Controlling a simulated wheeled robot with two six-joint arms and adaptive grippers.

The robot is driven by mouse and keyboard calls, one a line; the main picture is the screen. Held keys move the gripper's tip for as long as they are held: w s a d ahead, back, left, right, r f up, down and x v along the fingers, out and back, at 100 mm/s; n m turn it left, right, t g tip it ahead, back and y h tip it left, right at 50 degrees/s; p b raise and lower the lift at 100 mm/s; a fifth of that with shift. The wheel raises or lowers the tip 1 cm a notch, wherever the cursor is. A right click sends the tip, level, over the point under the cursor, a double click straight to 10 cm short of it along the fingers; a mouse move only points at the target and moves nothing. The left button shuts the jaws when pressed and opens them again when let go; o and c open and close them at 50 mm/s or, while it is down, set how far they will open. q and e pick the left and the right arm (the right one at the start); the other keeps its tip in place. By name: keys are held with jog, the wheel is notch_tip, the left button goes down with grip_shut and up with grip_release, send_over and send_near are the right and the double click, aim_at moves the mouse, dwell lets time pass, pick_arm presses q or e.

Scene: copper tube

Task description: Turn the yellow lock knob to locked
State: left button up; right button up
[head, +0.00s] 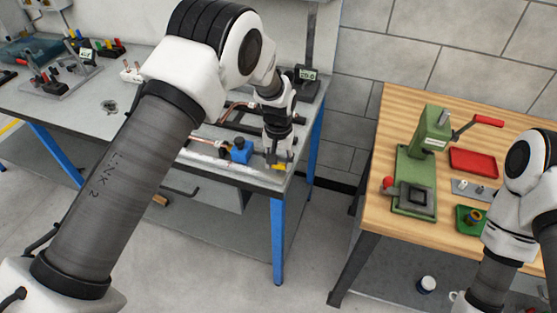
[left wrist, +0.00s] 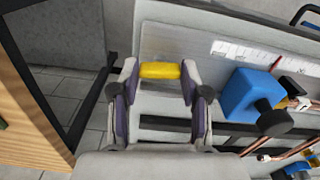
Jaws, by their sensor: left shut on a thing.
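The yellow lock knob (head: 280,167) sits at the front right corner of the grey workbench. In the left wrist view the knob (left wrist: 160,71) is a short yellow bar lying crosswise between the fingertips. My left gripper (head: 275,158) points down over that corner and is shut on the knob, with one finger at each end of the bar (left wrist: 160,78). The knob's base and any lock marking are hidden or too small to read. My right arm shows at the right edge of the head view, but its gripper is out of view.
A blue block (head: 240,151) with a dark knob stands just left of the gripper, and also shows in the left wrist view (left wrist: 250,95). Copper tubes (head: 237,107) lie behind it. A wooden table (head: 372,222) with a green press (head: 430,135) stands right, across a floor gap.

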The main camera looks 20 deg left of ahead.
aim_at(279, 164)
pick_arm(q)
jog(key=shift+s+f+m, duration=0.15)
jog(key=shift+m, duration=0.55)
jog(key=o, duration=1.1)
jog(key=shift+o, duration=0.2)
jog(key=shift+w, duration=0.2)
notch_tip(279, 164, up, 12)
